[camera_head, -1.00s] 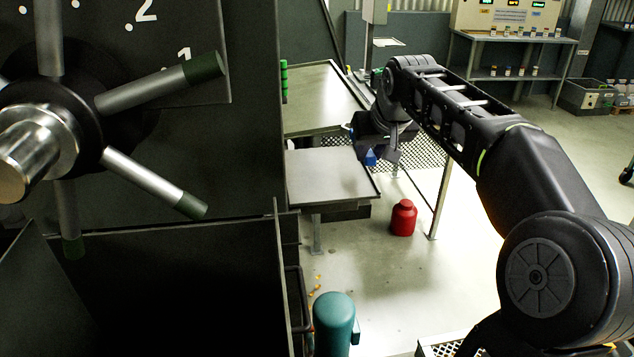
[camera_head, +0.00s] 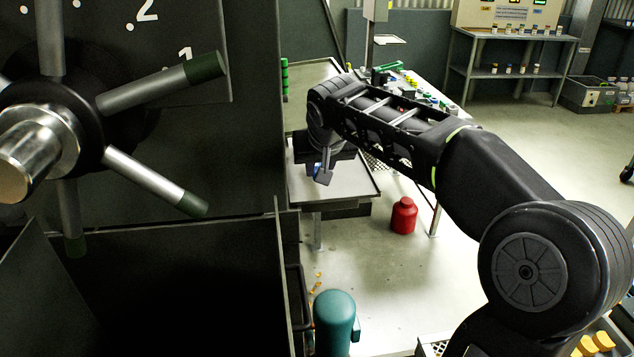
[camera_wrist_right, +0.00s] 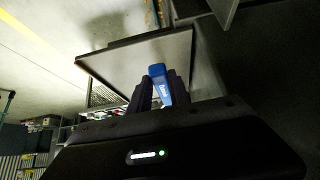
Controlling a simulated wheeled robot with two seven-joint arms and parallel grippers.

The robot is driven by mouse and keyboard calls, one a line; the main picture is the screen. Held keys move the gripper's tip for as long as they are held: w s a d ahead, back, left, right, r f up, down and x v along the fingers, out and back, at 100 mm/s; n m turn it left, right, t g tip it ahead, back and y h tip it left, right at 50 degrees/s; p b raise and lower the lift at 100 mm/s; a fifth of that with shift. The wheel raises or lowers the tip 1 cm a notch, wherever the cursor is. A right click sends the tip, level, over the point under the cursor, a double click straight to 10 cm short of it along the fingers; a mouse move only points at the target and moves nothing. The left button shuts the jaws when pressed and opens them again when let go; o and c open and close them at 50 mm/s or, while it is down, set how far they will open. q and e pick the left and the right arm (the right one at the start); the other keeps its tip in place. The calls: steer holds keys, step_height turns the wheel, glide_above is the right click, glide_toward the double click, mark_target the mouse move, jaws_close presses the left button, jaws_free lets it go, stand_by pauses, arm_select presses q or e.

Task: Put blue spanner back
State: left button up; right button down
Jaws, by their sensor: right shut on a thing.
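My right gripper (camera_head: 322,172) is over the low grey tray table (camera_head: 355,187) in the head view. It is shut on the blue spanner (camera_wrist_right: 160,83), whose blue end stands out between the two dark fingers in the right wrist view. In the head view only a small bit of blue shows at the fingertips. The rest of the spanner is hidden by the gripper. The tray table's bare top also shows behind the fingers in the right wrist view (camera_wrist_right: 140,60). I cannot tell the height of the spanner above it. My left gripper is not in view.
A dark machine with a spoked handwheel (camera_head: 40,150) fills the left side. A red canister (camera_head: 403,216) and a teal cylinder (camera_head: 334,320) stand on the floor. A bench with several small coloured items (camera_head: 420,90) lies behind my right arm. Floor right of the canister is clear.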

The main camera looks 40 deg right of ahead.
step_height(320, 180, down, 3)
steer(key=shift+r, duration=0.1)
steer(key=shift+w+a+f, duration=0.1)
steer(key=shift+a+f, duration=0.1)
steer(key=shift+f, duration=0.3)
steer(key=shift+f, duration=0.2)
steer(key=c, duration=1.2)
jaws_free()
steer(key=shift+r, duration=0.2)
steer(key=shift+r, duration=0.15)
steer(key=v, duration=1.1)
steer(key=shift+s+r, duration=0.25)
steer(key=shift+s, duration=0.1)
steer(key=shift+a, duration=0.15)
